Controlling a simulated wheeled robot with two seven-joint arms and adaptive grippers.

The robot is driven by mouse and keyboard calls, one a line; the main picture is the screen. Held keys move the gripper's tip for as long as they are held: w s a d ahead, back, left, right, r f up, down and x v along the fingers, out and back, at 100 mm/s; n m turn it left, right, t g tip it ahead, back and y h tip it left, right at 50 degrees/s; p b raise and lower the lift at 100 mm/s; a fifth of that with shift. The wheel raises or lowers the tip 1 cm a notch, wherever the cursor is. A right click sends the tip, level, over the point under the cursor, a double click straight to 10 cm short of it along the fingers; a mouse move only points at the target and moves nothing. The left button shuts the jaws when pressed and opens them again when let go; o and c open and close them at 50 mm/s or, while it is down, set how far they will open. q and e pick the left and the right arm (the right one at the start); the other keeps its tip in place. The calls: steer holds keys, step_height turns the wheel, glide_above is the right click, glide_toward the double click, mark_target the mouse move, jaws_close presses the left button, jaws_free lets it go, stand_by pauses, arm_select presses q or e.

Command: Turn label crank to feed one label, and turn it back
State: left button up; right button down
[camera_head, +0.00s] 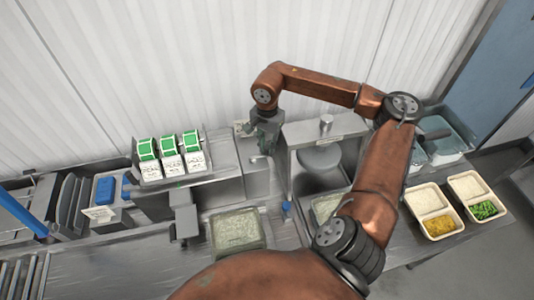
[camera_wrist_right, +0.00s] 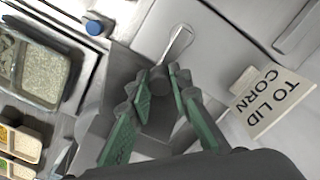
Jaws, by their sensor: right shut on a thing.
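My right gripper (camera_head: 264,138) reaches down to a grey metal machine housing (camera_head: 255,180) just right of the label rolls. In the right wrist view the gripper (camera_wrist_right: 162,78) has its green-padded fingers closed on the dark round knob (camera_wrist_right: 158,86) of the label crank. The crank's pale metal arm (camera_wrist_right: 180,42) extends from the knob toward the top; it also shows as a small light lever (camera_head: 257,159) in the head view. The fingers partly hide the knob. My left gripper is not in view.
A film-covered tray (camera_head: 237,231) sits in front. Two food trays, one with yellow food (camera_head: 428,187) and one with green (camera_head: 474,174), stand at right. A blue button (camera_wrist_right: 94,27) is nearby.

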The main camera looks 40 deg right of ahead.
steer(key=n, duration=0.1)
steer(key=w+n+b, duration=0.1)
steer(key=shift+w+d+n, duration=0.1)
steer(key=shift+d+n, duration=0.1)
steer(key=shift+n, duration=0.1)
steer(key=shift+w+d+n+b, duration=0.1)
steer(key=shift+w+n+b, duration=0.45)
steer(key=shift+n, duration=0.95)
steer(key=shift+w, duration=0.15)
steer(key=c, duration=1.8)
jaws_free()
steer(key=shift+o, duration=0.2)
steer(key=shift+r, duration=0.2)
step_height(320, 180, up, 12)
steer(key=shift+f, duration=0.2)
